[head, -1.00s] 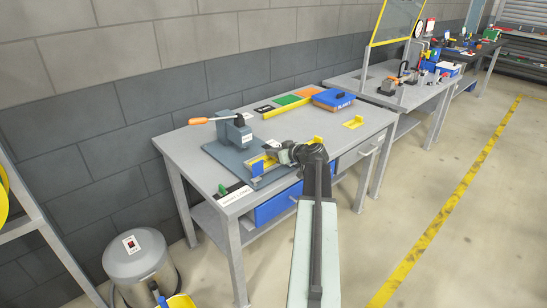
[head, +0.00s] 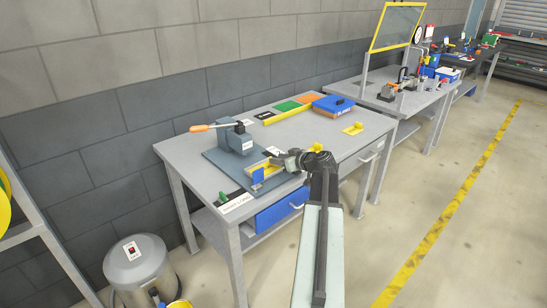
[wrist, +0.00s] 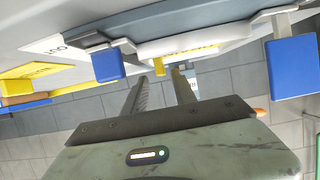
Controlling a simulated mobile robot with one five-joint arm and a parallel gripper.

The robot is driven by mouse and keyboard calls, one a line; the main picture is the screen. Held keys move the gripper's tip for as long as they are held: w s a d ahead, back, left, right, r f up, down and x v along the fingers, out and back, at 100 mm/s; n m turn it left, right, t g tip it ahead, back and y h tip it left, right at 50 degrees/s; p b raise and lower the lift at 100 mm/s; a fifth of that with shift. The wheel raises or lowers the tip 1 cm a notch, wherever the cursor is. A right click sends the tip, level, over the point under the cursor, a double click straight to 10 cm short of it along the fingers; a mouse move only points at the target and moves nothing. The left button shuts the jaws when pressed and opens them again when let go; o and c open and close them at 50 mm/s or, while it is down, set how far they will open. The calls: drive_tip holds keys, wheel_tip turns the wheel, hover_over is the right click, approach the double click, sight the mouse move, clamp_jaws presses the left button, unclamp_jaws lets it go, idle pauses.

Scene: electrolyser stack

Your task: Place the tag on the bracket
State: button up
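My gripper (head: 281,160) is low over the front of the near bench, beside a yellow fixture (head: 264,172) with a blue block (head: 257,175). In the wrist view my gripper's two fingers (wrist: 160,85) stand apart, with small yellow parts (wrist: 178,73) beyond their tips. A pale rounded bar (wrist: 190,40) lies past them, between two blue blocks (wrist: 108,65). I cannot tell which piece is the tag; a white label plate (head: 237,203) lies at the bench's front left corner. A yellow bracket-like piece (head: 353,129) sits on the right part of the bench top.
A grey lever press (head: 232,138) with an orange handle stands on a blue-grey plate at the left. A blue case (head: 333,106) and coloured mats (head: 287,106) lie at the back. A green piece (head: 223,196) is near the left corner. The bench's right middle is clear.

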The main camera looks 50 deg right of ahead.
drive_tip(key=p+v, duration=0.2)
drive_tip(key=v, duration=0.6)
drive_tip(key=shift+s+a, duration=0.2)
drive_tip(key=shift+r, duration=0.15)
idle(0.7)
